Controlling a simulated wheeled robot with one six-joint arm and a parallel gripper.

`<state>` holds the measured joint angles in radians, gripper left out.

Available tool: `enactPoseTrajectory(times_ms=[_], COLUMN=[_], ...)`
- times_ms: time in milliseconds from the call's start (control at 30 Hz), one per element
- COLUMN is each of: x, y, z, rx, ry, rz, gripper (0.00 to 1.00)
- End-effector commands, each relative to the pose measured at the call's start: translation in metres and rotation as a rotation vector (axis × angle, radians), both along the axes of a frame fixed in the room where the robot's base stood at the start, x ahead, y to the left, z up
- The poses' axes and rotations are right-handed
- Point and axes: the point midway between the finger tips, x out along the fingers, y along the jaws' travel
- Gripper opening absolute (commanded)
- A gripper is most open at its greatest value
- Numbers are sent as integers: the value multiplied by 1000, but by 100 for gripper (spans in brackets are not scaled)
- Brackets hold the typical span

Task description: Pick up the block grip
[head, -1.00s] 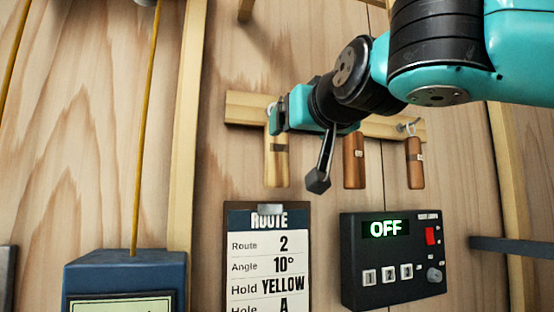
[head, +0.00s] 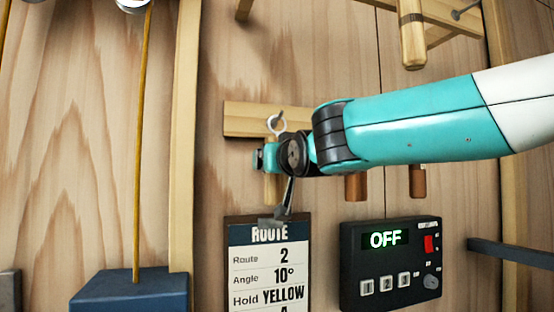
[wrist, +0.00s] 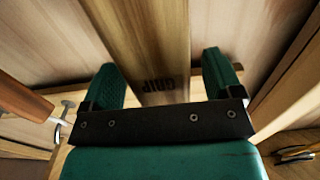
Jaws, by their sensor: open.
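The block grip is a pale wooden bar hanging from a hook on the wall rail. In the wrist view the block grip (wrist: 145,35) runs between my fingers, with dark "GRIP" lettering upside down on it. My gripper (wrist: 164,76) is open, with one green finger on each side of the bar and gaps visible on both sides. In the head view my gripper (head: 262,158) is in front of the block grip (head: 271,188), hiding most of it; its lower part shows below the gripper. I cannot tell how deep the bar sits between the fingers.
The pale rail (head: 245,118) holds two darker wooden grips (head: 356,187) (head: 418,181) to the right, partly behind my arm. Below are a route clipboard (head: 268,262) and a black control box (head: 390,264) reading OFF. A wooden bracket (head: 413,42) juts out at upper right.

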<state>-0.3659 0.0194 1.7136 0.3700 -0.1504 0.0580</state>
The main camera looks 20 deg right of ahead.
Motion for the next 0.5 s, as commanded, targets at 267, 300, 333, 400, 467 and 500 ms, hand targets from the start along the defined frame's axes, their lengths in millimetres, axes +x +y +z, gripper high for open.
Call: enactPoseTrajectory(times_ms=[267,300,333,400,467,500], x=[24,24,24,24,24,24], y=[-1,0,0,0,0,0], z=[1,1,1,1,1,1], rx=[1,1,1,1,1,1], ry=[-1,-2,-2,-2,-1,-1], rz=[0,0,1,0,0,0], gripper=[85,85,85,85,78,69])
